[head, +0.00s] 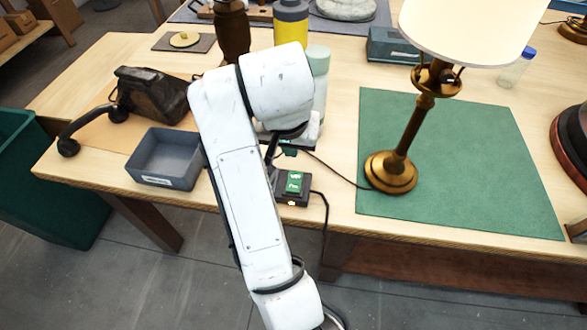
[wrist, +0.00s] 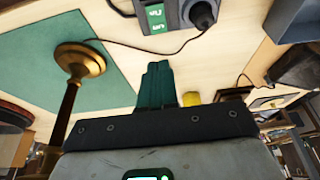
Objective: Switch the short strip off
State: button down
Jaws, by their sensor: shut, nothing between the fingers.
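The short strip (head: 281,198) is a small dark box near the table's front edge, with a green, white-marked switch (head: 294,182) on top. A small amber light glows at its front end. In the wrist view the strip (wrist: 143,14) is at the top edge, partly cut off, with its green switch showing and a black plug (wrist: 203,15) beside the switch. My gripper (wrist: 158,65) has green fingers shut together with nothing between them, apart from the strip in the picture. In the head view only a bit of green fingertip (head: 290,152) shows behind the strip; my arm hides the rest.
A brass lamp (head: 404,140) stands on a green mat (head: 470,170) to the right, its cord running toward the strip. A grey tray (head: 166,158) and a dark old telephone-like object (head: 150,95) lie left. Bottles stand behind my arm. A cable hangs over the front edge.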

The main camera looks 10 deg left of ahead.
jog(key=shift+f, duration=0.1)
jog(key=p, duration=0.2)
send_over(294, 181)
notch_tip(294, 181, down, 12)
jog(key=shift+w+r, duration=0.15)
jog(key=shift+r, duration=0.1)
jog(key=shift+x, duration=0.9)
jog(key=shift+f, duration=0.2)
jog(key=shift+s, duration=0.25)
jog(key=shift+s+r+p, duration=0.1)
jog(key=shift+s+p, duration=0.65)
jog(key=shift+p, duration=0.1)
